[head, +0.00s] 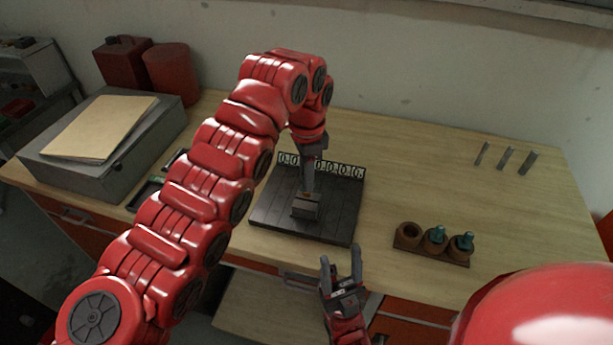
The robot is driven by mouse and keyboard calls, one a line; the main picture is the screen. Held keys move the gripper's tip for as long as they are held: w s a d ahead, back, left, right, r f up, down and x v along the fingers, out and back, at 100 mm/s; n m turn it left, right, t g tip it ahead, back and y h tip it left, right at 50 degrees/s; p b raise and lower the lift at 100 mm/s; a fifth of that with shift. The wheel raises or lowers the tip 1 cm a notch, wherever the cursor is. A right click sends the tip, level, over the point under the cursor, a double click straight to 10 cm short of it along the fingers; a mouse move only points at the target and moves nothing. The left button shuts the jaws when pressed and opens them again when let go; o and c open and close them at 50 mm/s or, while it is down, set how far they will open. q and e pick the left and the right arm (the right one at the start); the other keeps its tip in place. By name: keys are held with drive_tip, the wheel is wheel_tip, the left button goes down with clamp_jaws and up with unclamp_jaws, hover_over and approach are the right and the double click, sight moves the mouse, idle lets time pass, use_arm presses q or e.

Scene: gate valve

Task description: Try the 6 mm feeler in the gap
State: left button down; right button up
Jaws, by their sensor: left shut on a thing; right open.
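My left gripper (308,189) points down over a dark base plate (272,214). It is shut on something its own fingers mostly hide. A small grey block (306,208) shows right at its fingertips; I cannot tell whether it is held or fixed to the plate. No gap can be made out. Three grey strips (506,157) of different widths are at the back right; I cannot read any size on them. My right gripper (341,266) is open and empty, in front of the table's front edge.
A brown holder (408,246) with two teal-topped pieces (466,240) and an empty left socket sits right. A grey case (100,140) and red containers (172,74) stand left. The right tabletop is mostly clear.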

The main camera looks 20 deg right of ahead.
use_arm(q)
drive_tip(key=shift+r+p, duration=1.35)
drive_tip(key=shift+r, duration=1.15)
